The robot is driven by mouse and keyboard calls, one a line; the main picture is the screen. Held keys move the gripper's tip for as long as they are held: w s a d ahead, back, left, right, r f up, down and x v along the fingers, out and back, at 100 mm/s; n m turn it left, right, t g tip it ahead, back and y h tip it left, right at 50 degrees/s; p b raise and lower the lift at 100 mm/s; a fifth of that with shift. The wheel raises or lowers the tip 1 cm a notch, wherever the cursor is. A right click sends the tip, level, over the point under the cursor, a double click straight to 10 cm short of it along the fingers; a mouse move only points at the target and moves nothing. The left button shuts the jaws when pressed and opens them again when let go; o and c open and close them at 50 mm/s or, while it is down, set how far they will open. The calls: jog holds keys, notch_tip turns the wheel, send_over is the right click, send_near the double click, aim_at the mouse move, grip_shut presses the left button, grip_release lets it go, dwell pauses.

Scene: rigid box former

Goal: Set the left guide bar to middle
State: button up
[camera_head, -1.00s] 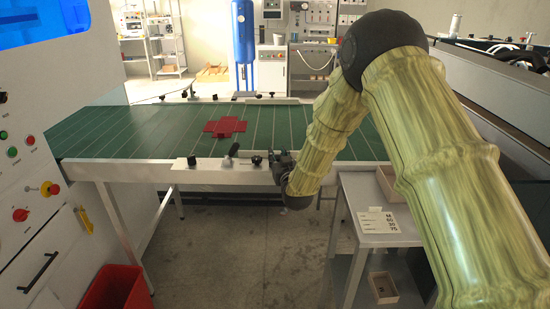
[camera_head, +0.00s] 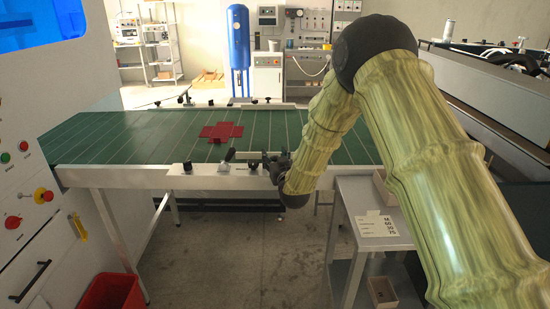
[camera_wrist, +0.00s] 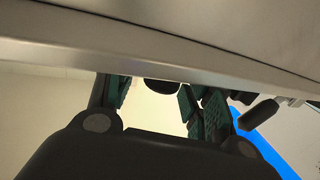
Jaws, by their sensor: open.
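A pale bar (camera_head: 205,168) with black knobs and a lever runs along the near edge of the green conveyor table; I cannot tell for sure that it is the left guide bar. On it are a left black knob (camera_head: 187,167), an upright lever (camera_head: 229,156) and a right black knob (camera_head: 253,166). My gripper (camera_head: 267,164) is at the table's near edge, just right of the right knob. In the wrist view my gripper (camera_wrist: 158,105) is open, and a black knob (camera_wrist: 162,86) shows between its fingers, under a pale rail (camera_wrist: 140,50). Contact cannot be told.
A flat red cross-shaped blank (camera_head: 221,131) lies on the green table (camera_head: 130,140). A grey side table (camera_head: 375,225) with a printed card stands at the right. A red bin (camera_head: 112,292) and a white machine (camera_head: 30,160) are at the left. The floor between is clear.

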jog(key=shift+s, duration=0.1)
jog(key=s+d, duration=0.2)
jog(key=s, duration=0.9)
jog(key=shift+s, duration=0.3)
jog(key=shift+d, duration=0.1)
jog(key=s+d+f+m+g+h, duration=0.1)
jog(key=s+d+f+g, duration=0.25)
jog(key=s+f, duration=0.85)
jog(key=s+d+f+g+h, duration=0.1)
jog(key=s+d+f+g, duration=0.3)
jog(key=s+f, duration=0.9)
jog(key=s+d+f+g, duration=0.1)
jog(key=s+f+g, duration=0.2)
jog(key=s, duration=0.7)
jog(key=s+d+f+m+g, duration=0.1)
jog(key=s+d+f+g, duration=0.1)
jog(key=s+f+g, duration=0.2)
jog(key=s+d+f+g+h, duration=0.1)
jog(key=s+d+f+g, duration=0.1)
jog(key=s+f, duration=0.6)
jog(key=s+g, duration=0.1)
jog(key=s, duration=0.6)
jog(key=shift+s+d+f, duration=0.2)
jog(key=shift+s, duration=0.1)
